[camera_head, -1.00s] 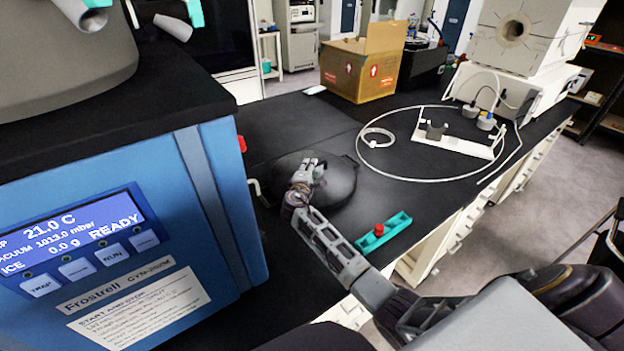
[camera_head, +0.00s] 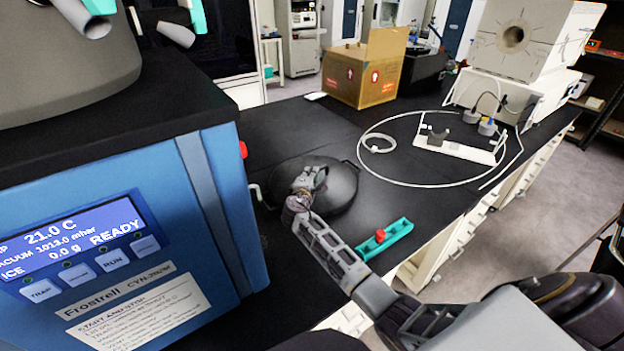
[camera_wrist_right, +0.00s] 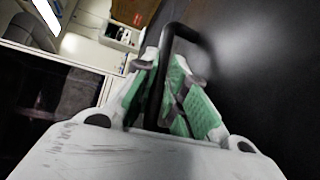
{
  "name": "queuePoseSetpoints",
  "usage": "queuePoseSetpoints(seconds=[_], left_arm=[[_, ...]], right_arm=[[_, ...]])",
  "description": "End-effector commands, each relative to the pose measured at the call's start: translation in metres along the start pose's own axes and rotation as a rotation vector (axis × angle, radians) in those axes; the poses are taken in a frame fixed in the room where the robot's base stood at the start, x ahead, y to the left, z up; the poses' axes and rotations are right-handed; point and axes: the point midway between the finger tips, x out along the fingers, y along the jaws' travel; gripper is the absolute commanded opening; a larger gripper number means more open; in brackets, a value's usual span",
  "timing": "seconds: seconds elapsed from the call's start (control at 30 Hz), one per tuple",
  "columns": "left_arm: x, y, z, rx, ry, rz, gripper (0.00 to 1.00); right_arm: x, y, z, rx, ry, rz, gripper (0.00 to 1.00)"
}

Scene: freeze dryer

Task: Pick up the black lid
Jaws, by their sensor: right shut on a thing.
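The black lid (camera_head: 338,188) is a round, domed black piece on the black bench beside the blue freeze dryer. My right gripper (camera_head: 308,178) is over the lid's near left part and hides some of it. In the right wrist view, the green-padded fingers of my right gripper (camera_wrist_right: 168,95) are closed around the lid's black bar handle (camera_wrist_right: 180,30). The dark lid surface (camera_wrist_right: 265,70) fills the right of that view. I cannot tell whether the lid touches the bench. My left gripper is not seen.
The blue freeze dryer (camera_head: 200,180) stands close at left. A teal tray with a red knob (camera_head: 385,240) lies right of the lid near the bench edge.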

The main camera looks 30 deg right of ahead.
Motion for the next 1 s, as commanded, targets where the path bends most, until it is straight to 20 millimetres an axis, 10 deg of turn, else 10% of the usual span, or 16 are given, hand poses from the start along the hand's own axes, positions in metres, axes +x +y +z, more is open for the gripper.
queuePoseSetpoints(seconds=[1.0], left_arm=[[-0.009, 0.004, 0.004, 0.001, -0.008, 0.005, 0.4]], right_arm=[[-0.014, 0.098, 0.013, 0.004, 0.0, 0.007, 0.0]])
